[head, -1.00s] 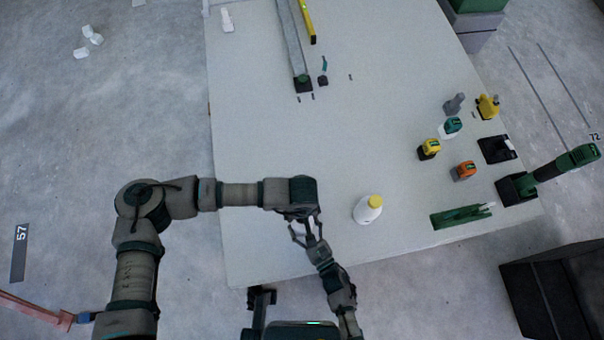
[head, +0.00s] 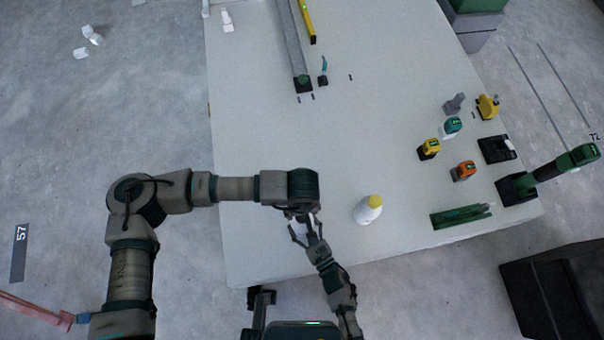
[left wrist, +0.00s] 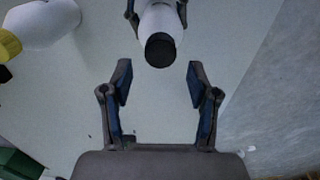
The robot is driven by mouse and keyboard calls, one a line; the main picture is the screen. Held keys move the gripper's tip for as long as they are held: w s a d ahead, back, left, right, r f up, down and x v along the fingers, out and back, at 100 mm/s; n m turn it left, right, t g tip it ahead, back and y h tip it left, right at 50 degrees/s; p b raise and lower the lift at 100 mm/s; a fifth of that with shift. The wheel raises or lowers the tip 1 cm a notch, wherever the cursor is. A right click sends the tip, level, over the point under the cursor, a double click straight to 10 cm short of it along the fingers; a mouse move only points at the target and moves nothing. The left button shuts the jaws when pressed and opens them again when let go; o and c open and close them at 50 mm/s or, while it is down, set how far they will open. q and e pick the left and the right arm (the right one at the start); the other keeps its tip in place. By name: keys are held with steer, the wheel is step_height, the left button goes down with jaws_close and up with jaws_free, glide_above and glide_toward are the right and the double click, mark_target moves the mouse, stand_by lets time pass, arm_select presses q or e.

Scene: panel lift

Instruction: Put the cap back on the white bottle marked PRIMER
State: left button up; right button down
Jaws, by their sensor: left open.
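My left gripper (left wrist: 160,72) is open and empty. It faces a white bottle (left wrist: 158,18) whose round, dark end points towards the left wrist camera; I cannot tell if that end is an open mouth. My right gripper's fingers (left wrist: 157,10) lie against both sides of this bottle. In the head view the right gripper (head: 303,226) is under the end of my left arm, which hides most of the bottle. Another white bottle (head: 366,213) with a yellow top stands on the table to the right. No lettering is readable and no loose cap shows.
The pale table (head: 300,145) is clear left and behind the grippers. At the right are a yellow tool (head: 429,149), an orange tool (head: 463,171), a teal tool (head: 452,126), a green tray (head: 460,217) and a green drill (head: 560,166). A long grey rail (head: 292,45) lies at the back.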

mark_target(302, 222)
arm_select(q)
steer(key=n, duration=0.5)
steer(key=shift+s+d+r, duration=0.1)
steer(key=shift+d+r, duration=0.15)
steer(key=shift+r, duration=0.15)
steer(key=n, duration=0.2)
steer(key=r+n, duration=0.1)
steer(key=n, duration=0.7)
steer(key=shift+r, duration=0.35)
steer(key=n, duration=0.4)
steer(key=r+n, duration=0.1)
steer(key=n, duration=0.2)
steer(key=shift+a, duration=0.3)
steer(key=shift+f, duration=4.05)
